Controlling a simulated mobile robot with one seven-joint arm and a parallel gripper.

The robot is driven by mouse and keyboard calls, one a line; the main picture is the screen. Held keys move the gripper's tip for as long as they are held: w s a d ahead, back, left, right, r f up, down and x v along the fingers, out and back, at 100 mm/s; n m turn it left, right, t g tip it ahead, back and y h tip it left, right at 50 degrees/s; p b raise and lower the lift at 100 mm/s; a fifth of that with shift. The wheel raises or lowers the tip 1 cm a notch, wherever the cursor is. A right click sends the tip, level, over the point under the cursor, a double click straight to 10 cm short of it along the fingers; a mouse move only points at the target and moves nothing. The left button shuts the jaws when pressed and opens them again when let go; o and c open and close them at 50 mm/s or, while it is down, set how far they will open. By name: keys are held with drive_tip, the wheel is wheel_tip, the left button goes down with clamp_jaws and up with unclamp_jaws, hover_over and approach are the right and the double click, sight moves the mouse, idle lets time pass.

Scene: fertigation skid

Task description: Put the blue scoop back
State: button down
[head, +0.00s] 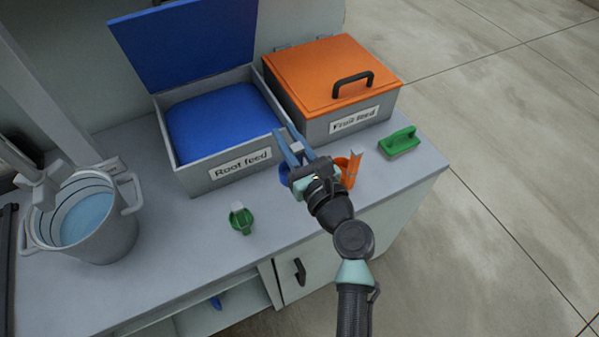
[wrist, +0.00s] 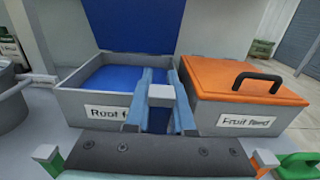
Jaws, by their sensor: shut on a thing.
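My gripper (head: 294,145) is shut on the blue scoop (head: 284,173), just in front of the Root feed bin. The scoop is mostly hidden by my gripper; its pale grey end (wrist: 160,95) and some blue (wrist: 158,120) show between the fingers in the wrist view. The Root feed bin (head: 240,164) has its blue lid (head: 185,42) raised and blue contents (head: 222,125) inside. I cannot tell whether the scoop touches the counter.
The Fruit feed bin (head: 340,125), right, has its orange lid (head: 325,70) shut. An orange scoop (head: 349,169) stands close right of my gripper. A green scoop (head: 241,219), a green-handled tool (head: 399,142) and a bucket (head: 105,235) also occupy the counter (head: 180,265).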

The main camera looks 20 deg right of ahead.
wheel_tip(320, 180, down, 7)
drive_tip(key=b, duration=0.2)
drive_tip(key=shift+f+b, duration=0.2)
drive_tip(key=shift+b, duration=0.15)
drive_tip(key=shift+f, duration=0.2)
drive_tip(key=c, duration=0.8)
unclamp_jaws()
drive_tip(key=shift+o, duration=0.2)
drive_tip(key=shift+r, duration=0.25)
drive_tip(key=s, duration=1.2)
drive_tip(key=shift+d, duration=0.2)
